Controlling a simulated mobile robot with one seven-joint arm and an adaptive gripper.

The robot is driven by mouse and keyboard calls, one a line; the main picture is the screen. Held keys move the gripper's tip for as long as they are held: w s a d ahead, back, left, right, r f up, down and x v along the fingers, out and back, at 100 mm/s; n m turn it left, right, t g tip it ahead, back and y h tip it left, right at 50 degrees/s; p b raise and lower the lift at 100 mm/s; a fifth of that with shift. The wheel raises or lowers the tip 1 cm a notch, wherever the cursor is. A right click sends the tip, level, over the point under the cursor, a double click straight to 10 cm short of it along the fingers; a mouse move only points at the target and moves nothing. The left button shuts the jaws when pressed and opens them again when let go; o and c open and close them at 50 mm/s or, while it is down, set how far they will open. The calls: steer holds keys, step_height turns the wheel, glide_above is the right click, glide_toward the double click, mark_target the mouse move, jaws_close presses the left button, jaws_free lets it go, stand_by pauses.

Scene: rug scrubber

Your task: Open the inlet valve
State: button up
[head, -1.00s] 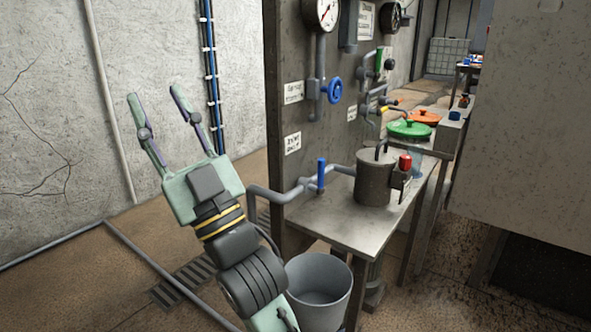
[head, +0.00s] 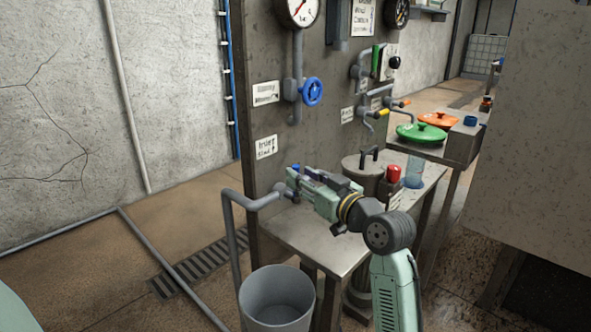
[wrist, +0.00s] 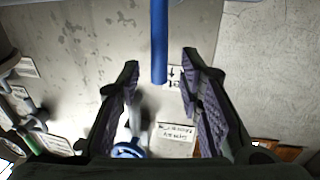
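The inlet valve has a blue lever (wrist: 159,42), which hangs into the wrist view from the top edge. In the head view only a small blue piece of the lever (head: 296,168) shows behind my gripper. My gripper (head: 291,181) is at the valve on the pipe above the metal table. In the wrist view my gripper (wrist: 160,70) is open, and the lever's end lies between the two fingers in the picture. I see no clear contact. The valve body is mostly hidden. A label beginning "Inlet" (head: 266,147) is on the panel.
A blue handwheel (head: 312,92) is higher on the panel (head: 330,130). A metal pot (head: 362,170) and a red knob (head: 394,174) stand close by on the table (head: 330,238). A grey bucket (head: 277,300) is below. Floor to the left is mostly clear.

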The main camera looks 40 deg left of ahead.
mark_target(296, 195)
steer(key=shift+x, duration=1.7)
steer(key=shift+d, duration=0.1)
jaws_close()
